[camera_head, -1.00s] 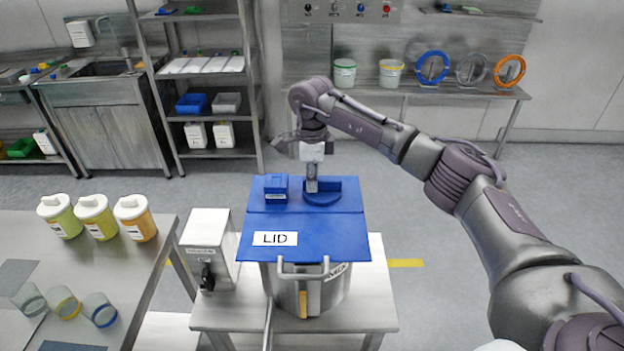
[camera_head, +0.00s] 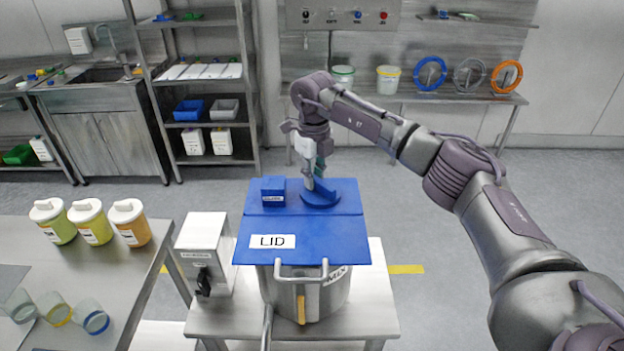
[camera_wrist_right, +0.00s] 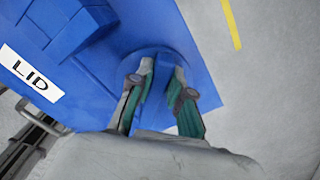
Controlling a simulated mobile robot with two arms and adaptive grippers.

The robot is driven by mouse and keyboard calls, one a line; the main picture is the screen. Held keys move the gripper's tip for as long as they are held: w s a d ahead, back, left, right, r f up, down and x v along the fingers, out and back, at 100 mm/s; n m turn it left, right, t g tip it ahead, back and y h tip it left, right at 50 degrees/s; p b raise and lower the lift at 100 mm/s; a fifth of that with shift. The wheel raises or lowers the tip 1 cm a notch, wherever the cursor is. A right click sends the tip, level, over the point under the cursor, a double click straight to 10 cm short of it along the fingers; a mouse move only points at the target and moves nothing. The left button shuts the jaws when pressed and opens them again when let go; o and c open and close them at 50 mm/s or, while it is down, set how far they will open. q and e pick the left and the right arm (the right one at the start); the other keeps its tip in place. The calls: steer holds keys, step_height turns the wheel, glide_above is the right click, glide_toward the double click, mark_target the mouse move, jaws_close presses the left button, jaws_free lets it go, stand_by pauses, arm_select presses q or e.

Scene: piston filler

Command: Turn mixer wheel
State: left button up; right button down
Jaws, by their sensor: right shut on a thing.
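The blue round mixer wheel (camera_head: 322,196) sits on top of the blue lid (camera_head: 300,237), toward its back right. The lid covers a steel pot (camera_head: 322,296). My right gripper (camera_head: 316,186) reaches down onto the wheel from above. In the right wrist view, the fingers of my right gripper (camera_wrist_right: 160,92) are shut on the upright bar of the wheel (camera_wrist_right: 158,98), one finger on each side. The fingers hide part of the wheel. My left gripper is not in view.
A blue block (camera_head: 273,191) stands on the lid left of the wheel. A grey box with a black knob (camera_head: 204,270) stands left of the pot on the steel table. Jars (camera_head: 128,222) and cups stand on the left table. Floor behind the lid is clear.

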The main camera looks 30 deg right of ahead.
steer(key=m, duration=0.2)
steer(key=d+m, duration=0.1)
steer(key=shift+w+m, duration=0.1)
steer(key=shift+m, duration=0.3)
steer(key=m, duration=0.3)
steer(key=shift+d+m, duration=0.3)
steer(key=m, duration=0.3)
steer(key=shift+s+d+m, duration=0.3)
steer(key=shift+d, duration=0.05)
steer(key=shift+s+d+m, duration=0.15)
steer(key=shift+m, duration=0.85)
steer(key=shift+s+d+m, duration=0.1)
steer(key=shift+s+m, duration=0.05)
steer(key=shift+m, duration=0.85)
steer(key=c, duration=1.1)
jaws_free()
step_height(320, 180, up, 12)
steer(key=shift+r, duration=0.1)
